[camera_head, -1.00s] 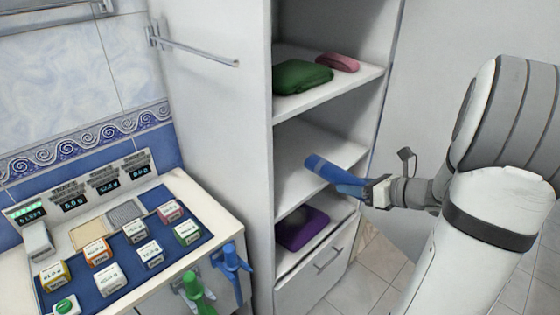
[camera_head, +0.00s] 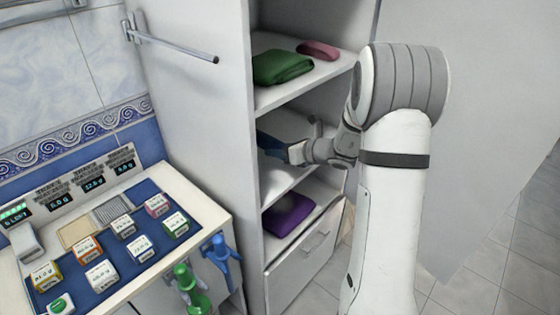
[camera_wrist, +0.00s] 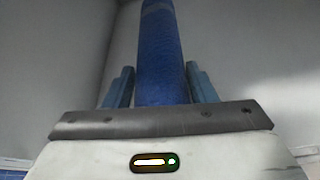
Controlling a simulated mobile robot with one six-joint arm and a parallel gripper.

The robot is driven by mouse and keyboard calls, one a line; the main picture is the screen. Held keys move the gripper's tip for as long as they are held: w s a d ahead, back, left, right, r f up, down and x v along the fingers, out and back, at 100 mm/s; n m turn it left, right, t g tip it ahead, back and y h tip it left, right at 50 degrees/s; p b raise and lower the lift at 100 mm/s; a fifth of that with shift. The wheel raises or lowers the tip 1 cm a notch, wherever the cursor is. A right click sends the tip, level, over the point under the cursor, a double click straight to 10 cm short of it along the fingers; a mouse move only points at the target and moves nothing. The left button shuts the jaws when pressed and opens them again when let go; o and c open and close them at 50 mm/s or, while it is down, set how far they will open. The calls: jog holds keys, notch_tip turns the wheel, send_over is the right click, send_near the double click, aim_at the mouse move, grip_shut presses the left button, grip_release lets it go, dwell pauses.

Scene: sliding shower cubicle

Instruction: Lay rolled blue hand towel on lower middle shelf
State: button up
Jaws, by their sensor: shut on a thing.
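The rolled blue hand towel (camera_wrist: 160,55) is held lengthwise between the two fingers of my gripper (camera_wrist: 160,85) in the wrist view. In the head view the towel (camera_head: 268,141) shows as a dark blue piece inside the shelf unit, partly hidden behind the unit's left side panel. My gripper (camera_head: 296,152) is shut on it, just inside the opening, above the lower middle shelf (camera_head: 278,178). That shelf looks bare where it shows. I cannot tell whether the towel touches it.
A green folded towel (camera_head: 283,67) and a pink one (camera_head: 318,50) lie on the shelf above. A purple one (camera_head: 288,214) lies in the compartment below, over a drawer (camera_head: 303,252). A counter with small boxes (camera_head: 140,247) stands at left.

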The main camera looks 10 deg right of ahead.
aim_at(280, 171)
notch_tip(280, 171, down, 4)
jog(key=shift+d+r, duration=0.1)
jog(key=shift+w+f+p, duration=0.2)
jog(key=shift+f+p, duration=0.2)
jog(key=shift+f, duration=0.2)
jog(key=shift+f, duration=0.2)
jog(key=o, duration=1.1)
